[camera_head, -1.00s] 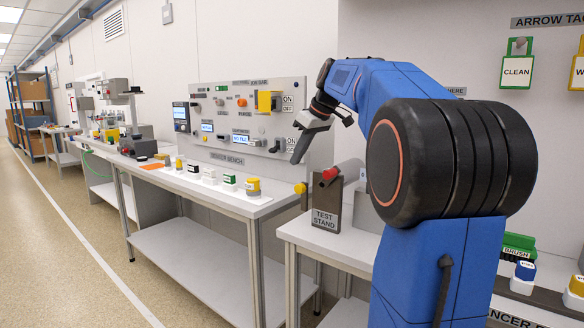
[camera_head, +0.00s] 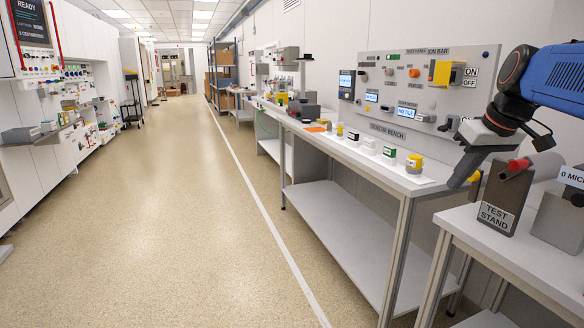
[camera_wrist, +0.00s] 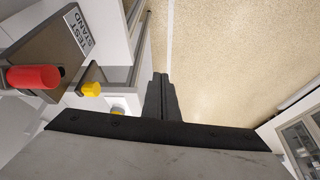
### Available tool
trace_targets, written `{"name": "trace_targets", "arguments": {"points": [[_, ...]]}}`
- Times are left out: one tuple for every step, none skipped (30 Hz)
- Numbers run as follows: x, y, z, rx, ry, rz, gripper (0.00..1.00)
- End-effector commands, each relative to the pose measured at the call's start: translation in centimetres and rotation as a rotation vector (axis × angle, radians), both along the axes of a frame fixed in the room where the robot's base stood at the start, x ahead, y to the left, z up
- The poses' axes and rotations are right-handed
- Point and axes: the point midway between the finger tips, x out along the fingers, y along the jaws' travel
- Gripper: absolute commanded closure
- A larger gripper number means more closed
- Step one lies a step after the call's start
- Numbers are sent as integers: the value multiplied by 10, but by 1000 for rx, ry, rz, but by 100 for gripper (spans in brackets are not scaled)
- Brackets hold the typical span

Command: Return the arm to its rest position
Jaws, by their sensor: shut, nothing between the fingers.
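My gripper (camera_head: 466,168) is at the right of the head view, at the end of my blue arm (camera_head: 556,76). Its fingers point down and to the left, near the test stand. In the wrist view the two dark fingers (camera_wrist: 160,97) lie together, shut, with nothing between them. The floor shows beyond their tips. My arm's lower part is outside the head view.
The test stand (camera_head: 497,204) with its red cap stands close to the right of my gripper; it also shows in the wrist view (camera_wrist: 55,48). The sensor bench (camera_head: 400,184) holds several small containers. A wide floor aisle (camera_head: 170,210) is clear at left.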

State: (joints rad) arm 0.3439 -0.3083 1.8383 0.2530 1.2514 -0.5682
Motion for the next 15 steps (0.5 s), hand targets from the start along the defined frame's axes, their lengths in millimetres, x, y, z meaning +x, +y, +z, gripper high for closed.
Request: {"name": "trace_targets", "arguments": {"points": [[-17,15,-14,-2,6,-9,100],[-26,21,-22,-3,10,-20,100],[-38,29,-33,-5,15,-33,100],[-47,35,-41,-5,17,-42,100],[-56,40,-50,-7,19,-52,100],[-69,47,-62,-9,24,-63,100],[-78,52,-71,-10,24,-73,100],[-87,56,-81,-12,27,-82,100],[-99,62,-93,-14,29,-92,100],[-109,66,-103,-16,29,-101,100],[-118,70,-113,-18,31,-108,100],[-130,74,-126,-19,31,-119,100],[-139,77,-136,-21,31,-126,100],[-148,80,-147,-23,31,-134,100],[-159,83,-160,-23,31,-143,100]]}}
